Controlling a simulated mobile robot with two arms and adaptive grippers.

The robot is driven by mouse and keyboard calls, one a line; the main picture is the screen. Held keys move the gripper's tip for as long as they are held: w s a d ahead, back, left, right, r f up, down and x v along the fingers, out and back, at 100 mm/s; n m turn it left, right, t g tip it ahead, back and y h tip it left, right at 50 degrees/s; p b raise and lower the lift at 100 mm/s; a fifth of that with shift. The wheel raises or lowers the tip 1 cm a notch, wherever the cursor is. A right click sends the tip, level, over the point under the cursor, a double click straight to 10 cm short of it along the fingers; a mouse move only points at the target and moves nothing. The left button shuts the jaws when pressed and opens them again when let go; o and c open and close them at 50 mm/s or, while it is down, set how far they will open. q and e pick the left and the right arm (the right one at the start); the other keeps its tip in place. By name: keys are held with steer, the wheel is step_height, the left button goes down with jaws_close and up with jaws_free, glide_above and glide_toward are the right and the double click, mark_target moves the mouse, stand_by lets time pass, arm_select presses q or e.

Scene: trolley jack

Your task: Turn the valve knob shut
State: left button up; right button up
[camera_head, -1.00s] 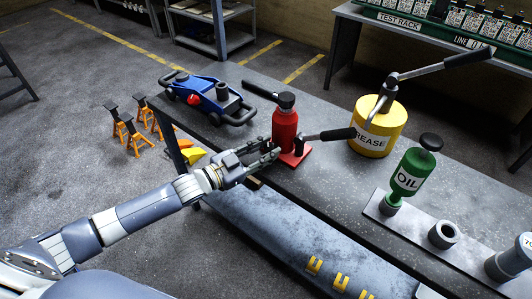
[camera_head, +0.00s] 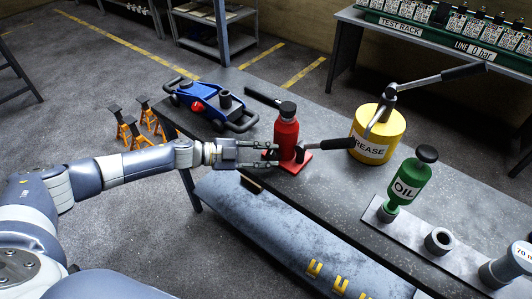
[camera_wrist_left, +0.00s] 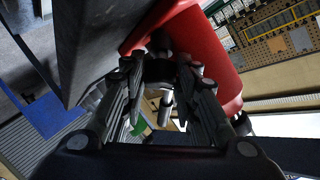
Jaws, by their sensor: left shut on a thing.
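The red bottle jack (camera_head: 287,140) stands upright on its red base plate (camera_head: 296,162) near the bench's front edge. My left gripper (camera_head: 275,154) reaches it from the left, low on its side. In the left wrist view, my left gripper (camera_wrist_left: 160,80) is shut on a small dark part at the red body, the valve knob (camera_wrist_left: 158,68). The fingers cover much of the knob, and I cannot make it out in the head view. Its turn angle cannot be told. My right gripper is not in view.
A black-gripped lever (camera_head: 325,147) sticks out right of the red jack. The blue trolley jack (camera_head: 205,102) stands behind left. The yellow grease can (camera_head: 378,133) and green oil can (camera_head: 408,182) stand to the right. Orange stands (camera_head: 135,125) are on the floor at left.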

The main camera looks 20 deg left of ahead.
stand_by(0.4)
arm_select(q)
steer(key=o, duration=1.1)
steer(key=shift+s+a, duration=0.15)
steer(key=shift+a, duration=0.15)
steer(key=v, duration=1.1)
steer(key=shift+a+r, duration=0.1)
steer(key=shift+r, duration=0.1)
